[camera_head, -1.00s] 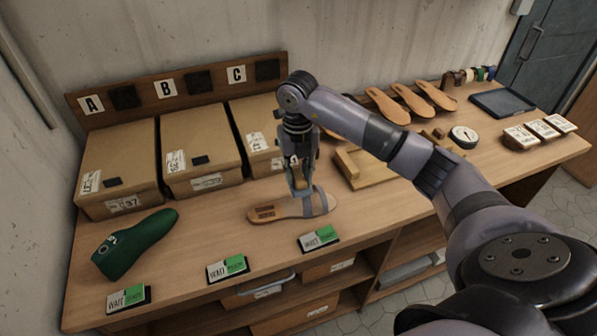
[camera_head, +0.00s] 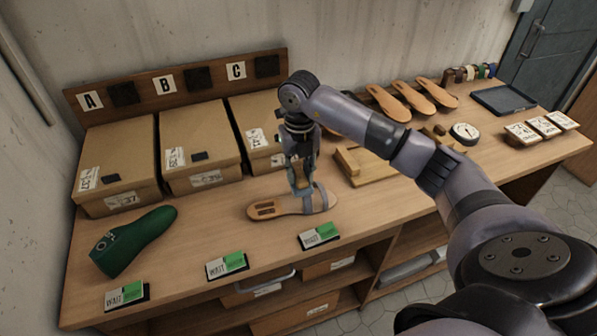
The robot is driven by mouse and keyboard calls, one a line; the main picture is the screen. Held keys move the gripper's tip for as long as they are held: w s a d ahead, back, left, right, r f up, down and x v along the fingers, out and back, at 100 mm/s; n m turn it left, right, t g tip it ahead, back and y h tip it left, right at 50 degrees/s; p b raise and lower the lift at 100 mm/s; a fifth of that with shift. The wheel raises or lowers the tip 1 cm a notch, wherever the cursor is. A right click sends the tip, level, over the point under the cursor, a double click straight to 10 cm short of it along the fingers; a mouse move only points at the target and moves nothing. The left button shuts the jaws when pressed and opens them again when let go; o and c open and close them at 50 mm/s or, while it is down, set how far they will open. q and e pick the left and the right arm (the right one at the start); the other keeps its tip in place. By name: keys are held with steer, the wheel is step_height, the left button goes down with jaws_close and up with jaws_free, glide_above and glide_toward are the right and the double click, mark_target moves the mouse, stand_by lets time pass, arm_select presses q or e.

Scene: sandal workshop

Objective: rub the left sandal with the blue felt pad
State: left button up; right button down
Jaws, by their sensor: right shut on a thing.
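A sandal with a tan sole (camera_head: 268,210) and a grey-blue strap (camera_head: 322,197) lies flat on the bench, its toe end towards the right. My right gripper (camera_head: 301,184) points down over the sandal, just left of the strap. It is shut on a small block with a bluish underside, seemingly the blue felt pad (camera_head: 303,192), mostly hidden by the fingers. The pad is at or just above the sole; contact cannot be told. My left gripper is not in view.
A green shoe last (camera_head: 133,240) lies at the left. Several WAIT/green cards, one here (camera_head: 227,265), line the front edge. Cardboard boxes (camera_head: 200,170) stand behind. A wooden tray (camera_head: 362,168), loose soles (camera_head: 412,98) and a dial gauge (camera_head: 465,133) are at the right.

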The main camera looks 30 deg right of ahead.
steer(key=shift+s+d+f+b, duration=0.35)
steer(key=shift+s+d+f, duration=0.15)
steer(key=shift+d, duration=0.25)
steer(key=shift+a+r, duration=0.1)
